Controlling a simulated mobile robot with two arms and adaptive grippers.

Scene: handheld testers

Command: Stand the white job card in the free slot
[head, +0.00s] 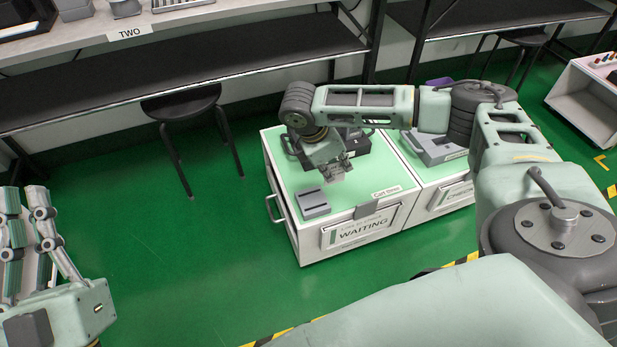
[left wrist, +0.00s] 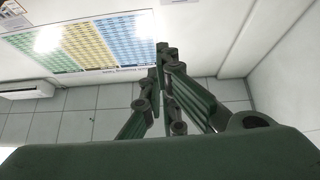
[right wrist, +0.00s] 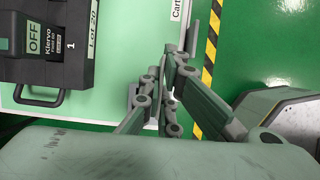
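The left of two white carts (head: 283,222) has a green top. A grey block with dark slots (head: 313,203) sits near its front left corner. A white card reading WAITING (head: 362,230) is on the cart's front; I cannot tell whether it is the job card. My right gripper (head: 343,172) is above the cart top, behind and right of the block; in the right wrist view its fingers (right wrist: 163,65) come together with nothing seen between them. My left gripper (head: 28,195) is far left, away from the carts, its fingers (left wrist: 165,55) close together and empty.
A black case (head: 350,143), marked OFF in the right wrist view (right wrist: 45,45), lies behind my right gripper. A second cart (head: 470,190) adjoins on the right with a grey item (head: 440,150) on top. A black stool (head: 180,103) stands behind left. Green floor is clear on the left.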

